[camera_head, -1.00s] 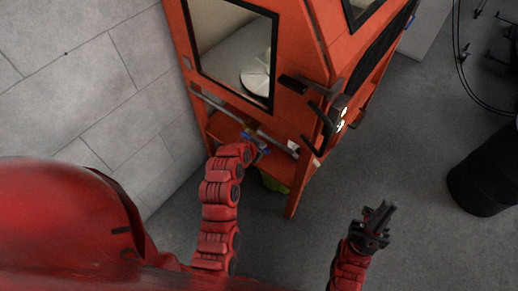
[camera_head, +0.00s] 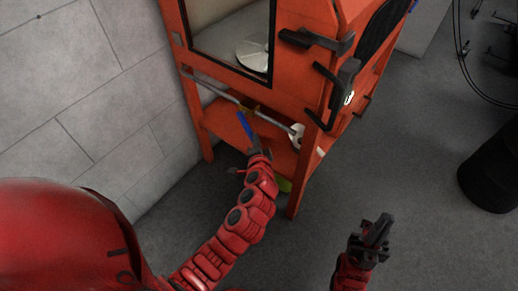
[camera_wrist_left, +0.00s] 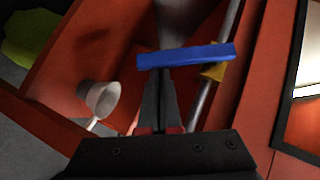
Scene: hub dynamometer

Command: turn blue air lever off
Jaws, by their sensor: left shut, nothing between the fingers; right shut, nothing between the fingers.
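The blue air lever (camera_head: 245,126) is on a brass-coloured valve (camera_head: 250,108) on the grey pipe under the orange cabinet's window. In the head view it slants down and right from the valve. In the left wrist view the blue lever (camera_wrist_left: 186,55) runs across, just past the fingertips, with the valve (camera_wrist_left: 214,72) at its right end. My left gripper (camera_head: 255,147) is shut and empty, its tips close to the lever's free part; I cannot tell whether they touch. My right gripper (camera_head: 380,228) is shut and empty, over the floor at the right.
The orange cabinet (camera_head: 300,95) has black handles (camera_head: 315,40) on its right side and a lower shelf (camera_head: 222,122) behind the pipe. A white cone-shaped part (camera_wrist_left: 98,98) is left of the fingers. A black bin (camera_head: 490,170) stands far right. Floor between is clear.

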